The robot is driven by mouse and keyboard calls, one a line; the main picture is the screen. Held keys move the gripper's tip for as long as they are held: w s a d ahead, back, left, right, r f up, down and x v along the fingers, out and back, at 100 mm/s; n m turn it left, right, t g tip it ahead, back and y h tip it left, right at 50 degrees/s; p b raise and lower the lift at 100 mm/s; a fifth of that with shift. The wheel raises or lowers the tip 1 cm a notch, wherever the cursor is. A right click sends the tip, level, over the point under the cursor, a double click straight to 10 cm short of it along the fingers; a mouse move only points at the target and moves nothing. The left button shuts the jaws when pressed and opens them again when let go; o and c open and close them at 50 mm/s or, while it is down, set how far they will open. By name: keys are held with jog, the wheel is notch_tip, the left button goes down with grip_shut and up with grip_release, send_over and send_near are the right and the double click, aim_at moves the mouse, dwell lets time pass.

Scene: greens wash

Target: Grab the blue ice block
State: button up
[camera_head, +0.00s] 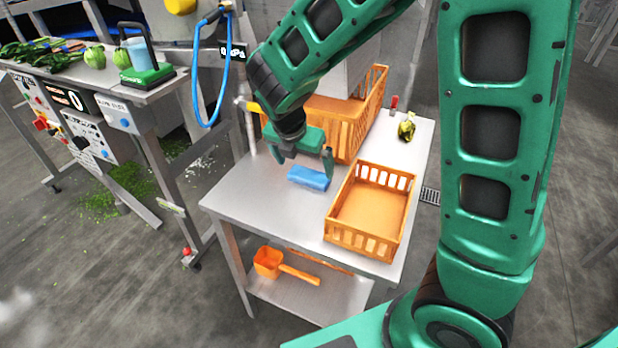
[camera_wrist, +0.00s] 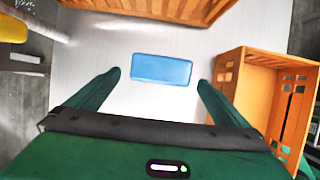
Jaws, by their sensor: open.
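The blue ice block (camera_head: 309,178) lies flat on the metal table, left of the low orange crate. In the wrist view the blue ice block (camera_wrist: 162,68) lies ahead of my gripper, centred between the lines of its two fingers. My green gripper (camera_head: 302,160) is open and empty just above and behind the block. In the wrist view the fingertips of my gripper (camera_wrist: 160,78) stand wide apart, one on each side of the block. I cannot tell the exact height of the fingers above the table.
A low orange crate (camera_head: 343,236) stands close to the right of the block, and it also shows in the wrist view (camera_wrist: 243,85). A taller orange crate (camera_head: 345,130) stands behind. A yellow-green item (camera_head: 406,128) lies at the back right. The front-left metal table (camera_head: 262,221) is bare.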

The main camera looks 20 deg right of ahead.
aim_at(309, 174)
jog(key=x, duration=0.5)
jog(key=shift+d, duration=0.2)
jog(key=c, duration=0.8)
jog(key=shift+r, duration=0.1)
jog(key=shift+c, duration=0.2)
